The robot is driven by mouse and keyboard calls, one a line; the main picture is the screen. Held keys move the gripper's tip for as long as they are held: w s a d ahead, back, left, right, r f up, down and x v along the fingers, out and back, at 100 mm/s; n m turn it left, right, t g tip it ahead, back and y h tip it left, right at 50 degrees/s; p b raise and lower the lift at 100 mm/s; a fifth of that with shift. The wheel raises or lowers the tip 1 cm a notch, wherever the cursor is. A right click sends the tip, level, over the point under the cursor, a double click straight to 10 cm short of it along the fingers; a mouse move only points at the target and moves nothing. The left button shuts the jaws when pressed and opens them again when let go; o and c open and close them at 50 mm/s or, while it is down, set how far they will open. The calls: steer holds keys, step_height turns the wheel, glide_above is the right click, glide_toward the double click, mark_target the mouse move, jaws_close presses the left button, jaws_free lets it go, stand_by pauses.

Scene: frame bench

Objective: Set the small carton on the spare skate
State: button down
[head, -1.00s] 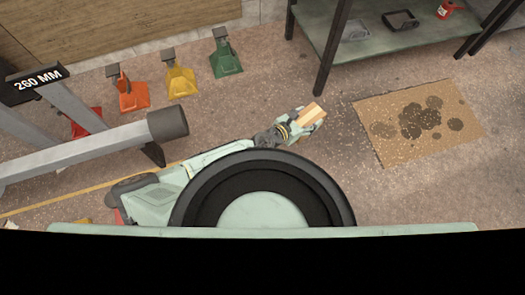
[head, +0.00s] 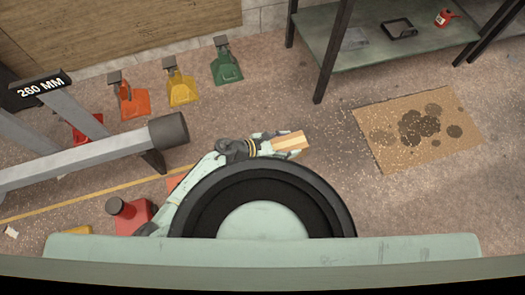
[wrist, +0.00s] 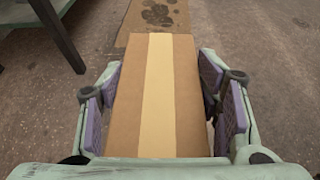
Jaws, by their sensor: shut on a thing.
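The small carton (head: 289,143) is brown with a pale tape strip. My gripper (head: 283,144) is shut on it and holds it beyond my round base top, above the floor. In the wrist view the carton (wrist: 160,95) fills the space between the two purple finger pads and hides what lies under it. Skate-like pieces with upright plates stand along the wall: orange (head: 132,99), yellow (head: 181,88) and green (head: 226,66). A red piece (head: 87,128) sits partly hidden behind the grey frame. I cannot tell which one is the spare skate.
A grey frame marked 260 MM (head: 80,162) reaches in from the left. A red block with a dark round top (head: 130,214) is beside my base. A stained cardboard sheet (head: 365,125) lies on the right. A green shelf table (head: 395,55) stands behind it.

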steer(key=shift+s+a+f, duration=0.15)
steer(key=shift+a+f, duration=0.55)
steer(key=shift+a, duration=0.75)
steer(key=shift+s+a+f, duration=0.1)
steer(key=shift+a+f, duration=0.6)
steer(key=shift+a, duration=0.8)
steer(key=shift+s+a+f, duration=0.15)
steer(key=shift+a+f, duration=0.55)
steer(key=shift+a, duration=0.75)
steer(key=c, duration=0.5)
jaws_free()
steer(key=shift+f, duration=0.15)
steer(key=b+v, duration=0.1)
steer(key=v, duration=1.1)
steer(key=shift+s, duration=0.1)
